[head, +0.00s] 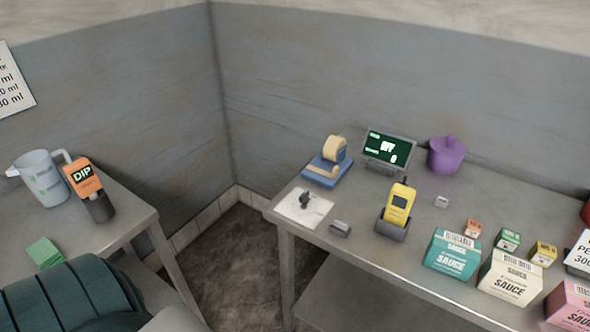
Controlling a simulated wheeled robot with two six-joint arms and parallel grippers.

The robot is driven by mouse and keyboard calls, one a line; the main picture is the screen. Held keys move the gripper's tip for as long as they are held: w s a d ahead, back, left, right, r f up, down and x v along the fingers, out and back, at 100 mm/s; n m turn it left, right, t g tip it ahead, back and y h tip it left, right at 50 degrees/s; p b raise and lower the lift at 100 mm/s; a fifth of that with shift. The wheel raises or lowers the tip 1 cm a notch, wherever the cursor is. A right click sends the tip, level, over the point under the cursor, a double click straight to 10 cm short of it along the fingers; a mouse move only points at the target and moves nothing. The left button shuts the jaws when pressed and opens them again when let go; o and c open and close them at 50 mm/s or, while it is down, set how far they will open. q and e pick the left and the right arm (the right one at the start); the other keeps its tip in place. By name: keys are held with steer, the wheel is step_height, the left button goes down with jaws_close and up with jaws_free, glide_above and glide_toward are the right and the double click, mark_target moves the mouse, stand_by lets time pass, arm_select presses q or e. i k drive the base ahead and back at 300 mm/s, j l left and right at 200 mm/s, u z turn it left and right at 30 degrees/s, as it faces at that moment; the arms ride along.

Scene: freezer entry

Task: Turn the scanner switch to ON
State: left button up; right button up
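A yellow handheld scanner (399,205) stands upright in a dark grey holder (391,229) on the right-hand metal table. It has a small dark screen; I cannot make out a switch or its position on it. A small dark knob-like piece (305,199) sits on a white sheet or plate (297,212) at the table's left end; I cannot tell what it is. Neither of my grippers is in view, and nothing is seen touching the scanner.
On the right table (372,256) are a blue tape dispenser (328,171), a display (389,150), a purple pot (446,155), a small grey block (340,229) and several sauce boxes (452,251). The left table holds a jug (41,178) and an orange DIP device (83,178). Floor shows between tables.

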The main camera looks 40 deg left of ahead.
mark_target(304, 198)
steer(key=u, duration=1.1)
